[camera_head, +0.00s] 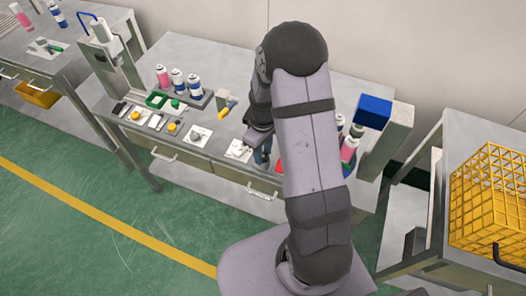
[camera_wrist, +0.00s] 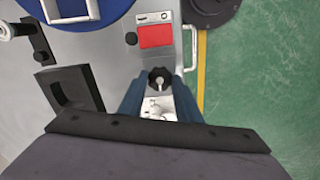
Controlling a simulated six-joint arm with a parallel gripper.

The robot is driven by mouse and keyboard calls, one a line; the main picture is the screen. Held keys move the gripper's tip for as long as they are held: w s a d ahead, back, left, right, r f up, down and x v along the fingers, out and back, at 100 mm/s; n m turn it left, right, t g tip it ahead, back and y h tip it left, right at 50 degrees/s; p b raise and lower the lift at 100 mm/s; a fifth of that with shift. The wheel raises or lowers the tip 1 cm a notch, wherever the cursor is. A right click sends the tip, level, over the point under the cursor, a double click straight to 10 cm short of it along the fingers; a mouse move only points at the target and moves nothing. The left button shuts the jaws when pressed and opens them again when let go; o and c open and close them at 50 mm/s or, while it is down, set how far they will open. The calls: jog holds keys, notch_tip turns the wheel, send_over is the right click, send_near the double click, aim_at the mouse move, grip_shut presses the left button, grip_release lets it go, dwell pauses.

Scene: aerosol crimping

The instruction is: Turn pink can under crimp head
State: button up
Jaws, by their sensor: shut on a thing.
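A pink can (camera_head: 349,150) with a pale top stands at the right end of the bench, beside the blue-topped crimp head (camera_head: 374,110). My arm partly hides this area, and I cannot tell whether the can is directly under the head. My gripper (camera_head: 262,158) is low over the bench's front edge, left of the can and apart from it. In the wrist view, my gripper (camera_wrist: 160,92) has its two blue fingers shut on a black knob (camera_wrist: 160,78) on a small pale plate.
A red panel (camera_wrist: 156,36) lies beyond the knob, with a blue disc (camera_wrist: 115,8) and a dark disc (camera_wrist: 212,8) farther off. A rack at left holds another pink can (camera_head: 163,76) and white-and-blue cans. A yellow crate (camera_head: 490,200) stands at right.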

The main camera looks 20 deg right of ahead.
jog(key=shift+w+n, duration=0.1)
jog(key=shift+n, duration=0.3)
jog(key=o, duration=1)
jog(key=shift+o, duration=0.2)
jog(key=shift+r, duration=0.1)
jog(key=shift+r+b, duration=0.85)
jog(key=shift+r, duration=2.8)
